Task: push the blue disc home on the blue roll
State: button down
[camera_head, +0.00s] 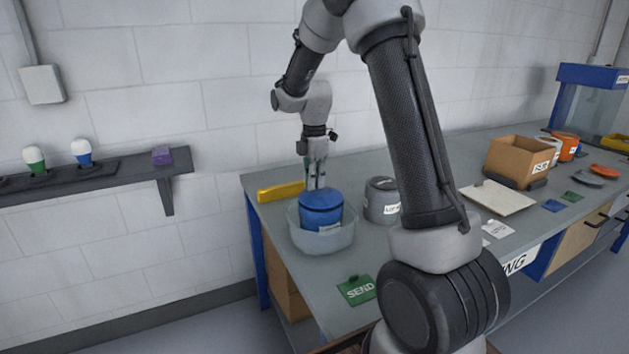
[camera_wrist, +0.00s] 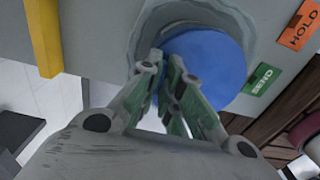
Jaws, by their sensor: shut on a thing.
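The blue roll (camera_head: 318,219) stands upright in a pale translucent tub (camera_head: 338,242) at the left end of the table. The blue disc (camera_head: 321,199) sits level on top of the roll, and I cannot tell whether any gap is left between them. My gripper (camera_head: 316,186) points straight down over the disc, fingertips at its top. In the wrist view the fingers (camera_wrist: 168,64) are close together at the edge of the blue disc (camera_wrist: 215,62). They are shut on a part of the disc that they hide.
A yellow bar (camera_head: 280,191) lies behind the tub. A grey labelled roll (camera_head: 382,199) stands close to its right. A green SEND card (camera_head: 357,290) lies in front, and an orange HOLD card (camera_wrist: 301,27) shows in the wrist view. A cardboard box (camera_head: 519,160) stands farther right.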

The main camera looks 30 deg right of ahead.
jog(key=shift+s+f, duration=0.1)
jog(key=shift+f, duration=0.5)
dwell(0.9)
jog(key=c, duration=1.5)
grip_release()
jog(key=shift+o, duration=0.2)
jog(key=o, duration=0.5)
jog(key=shift+o, duration=0.2)
jog(key=shift+r, duration=0.1)
jog(key=shift+r, duration=0.1)
jog(key=shift+r, duration=3.4)
